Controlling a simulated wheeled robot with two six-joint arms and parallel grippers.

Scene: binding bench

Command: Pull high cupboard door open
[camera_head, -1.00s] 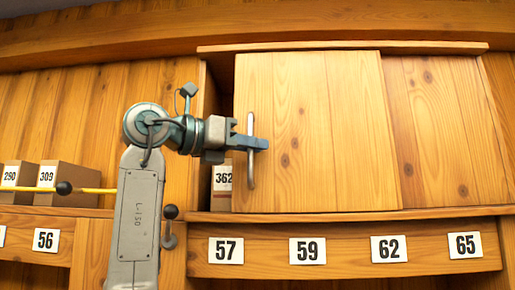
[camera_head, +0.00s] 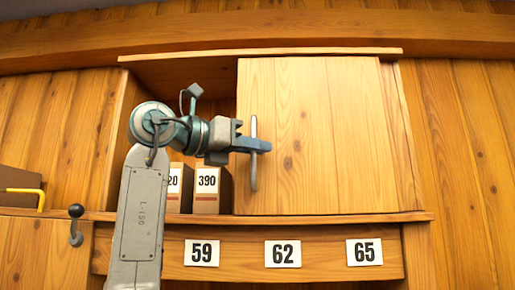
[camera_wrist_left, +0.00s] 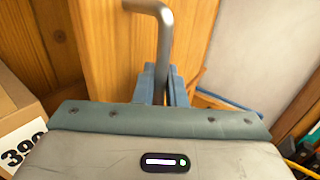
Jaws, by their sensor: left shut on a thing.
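The high cupboard door (camera_head: 325,140) is a pale pine panel with a vertical metal bar handle (camera_head: 253,178) near its left edge. The door stands partly open, with a gap on its left into the cupboard (camera_head: 265,51). My left gripper (camera_head: 258,145) is shut on the handle around its middle. In the left wrist view the bent upper end of the handle (camera_wrist_left: 164,25) rises from between the blue fingers (camera_wrist_left: 160,88), with the door's wood (camera_wrist_left: 195,35) behind it. My right gripper is not in view.
Boxes stand inside the cupboard left of the door, one labelled 390 (camera_head: 207,195); it also shows in the left wrist view (camera_wrist_left: 15,115). A ledge with number plates 59, 62 (camera_head: 283,254) and 65 runs below. A black-knobbed lever (camera_head: 76,222) is at the lower left.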

